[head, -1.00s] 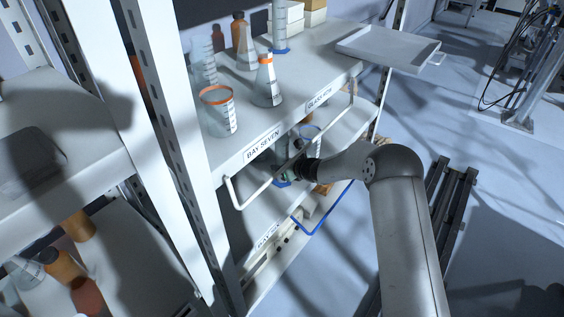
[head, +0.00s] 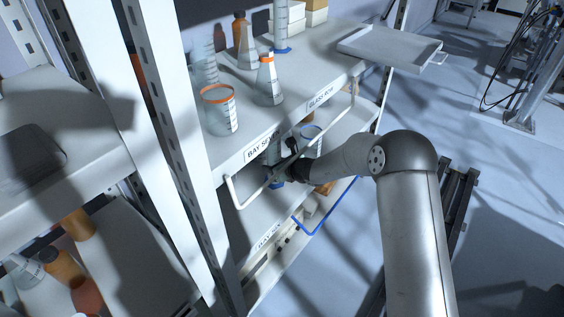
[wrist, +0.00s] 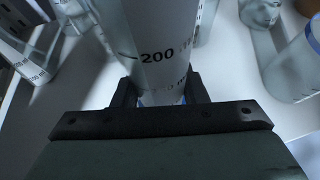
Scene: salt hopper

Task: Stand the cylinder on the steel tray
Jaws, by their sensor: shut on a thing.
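A clear graduated cylinder (wrist: 160,40) with a printed "200" mark stands between the dark fingers of my gripper (wrist: 158,92) in the wrist view. My gripper is shut on it. In the head view my gripper (head: 285,171) is at the lower shelf, behind the white rail, and mostly hidden. A bit of blue (head: 277,184) shows just below it, probably the cylinder's base; I cannot tell whether it touches the shelf. The steel tray (head: 385,47) lies on the right end of the upper shelf and looks empty.
The white rail (head: 240,203) runs in front of the lower shelf. The upper shelf holds a beaker with an orange rim (head: 219,112), a flask (head: 268,82) and another blue-based cylinder (head: 281,28). In the wrist view, a blue-rimmed beaker (wrist: 292,70) stands close on the right.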

